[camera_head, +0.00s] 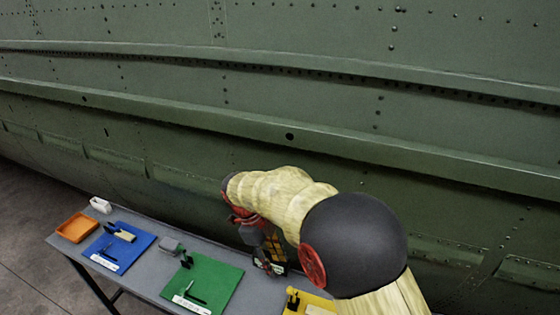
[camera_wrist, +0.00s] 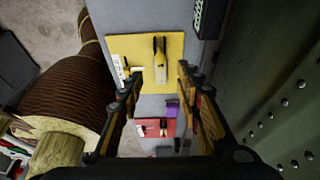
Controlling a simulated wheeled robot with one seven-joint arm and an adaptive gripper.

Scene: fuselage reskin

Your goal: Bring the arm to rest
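My arm reaches over the grey table (camera_head: 145,278) in the head view, with my gripper (camera_head: 270,264) low near its back edge, partly hidden by the arm. In the wrist view my gripper (camera_wrist: 160,78) has its two fingers spread, with a clear gap and nothing between them. A yellow mat (camera_wrist: 125,45) with a tool on it lies beyond the fingers. A red mat (camera_wrist: 152,127) and a purple block (camera_wrist: 172,108) show below it.
The green riveted fuselage (camera_head: 300,110) rises close behind the table. A blue mat (camera_head: 140,240), a green mat (camera_head: 220,275) and an orange tray (camera_head: 76,228) lie to the left. A dark crate (camera_wrist: 208,18) stands near the fuselage. Bare floor (camera_head: 30,250) shows left of the table.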

